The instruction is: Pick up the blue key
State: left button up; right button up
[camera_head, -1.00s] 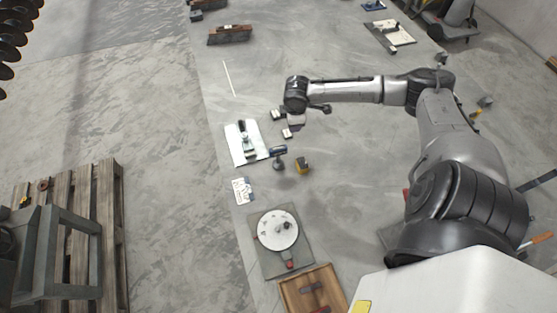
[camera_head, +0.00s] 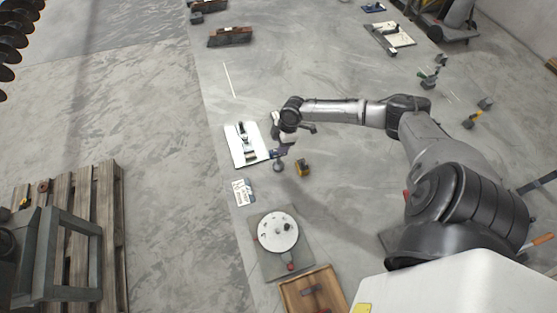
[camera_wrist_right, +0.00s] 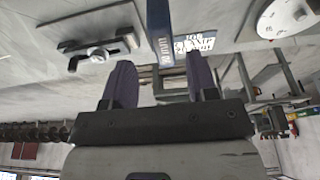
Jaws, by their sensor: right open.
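The blue key (camera_wrist_right: 159,30) appears in the right wrist view as a blue block with white lettering, in line with the gap between my fingers. My right gripper (camera_wrist_right: 161,72) is open, its two purple-grey fingers on either side of the key's near end; I cannot tell whether they touch it. In the head view the right gripper (camera_head: 283,149) is down over the key, which is mostly hidden, beside the white plate. My left gripper is not in view.
A white plate with a clamp-like fitting (camera_head: 240,157) lies left of the gripper. A printed card (camera_head: 243,192) and a round white dial on a grey base (camera_head: 277,232) are nearer. A wooden tray (camera_head: 290,300) is below.

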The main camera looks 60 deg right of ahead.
aim_at(279, 159)
jog(key=shift+s+x, duration=0.15)
jog(key=shift+x, duration=1)
jog(key=shift+s+x, duration=0.2)
jog(key=shift+x, duration=1.8)
jog(key=shift+c, duration=0.4)
jog(key=shift+r, duration=0.1)
grip_shut()
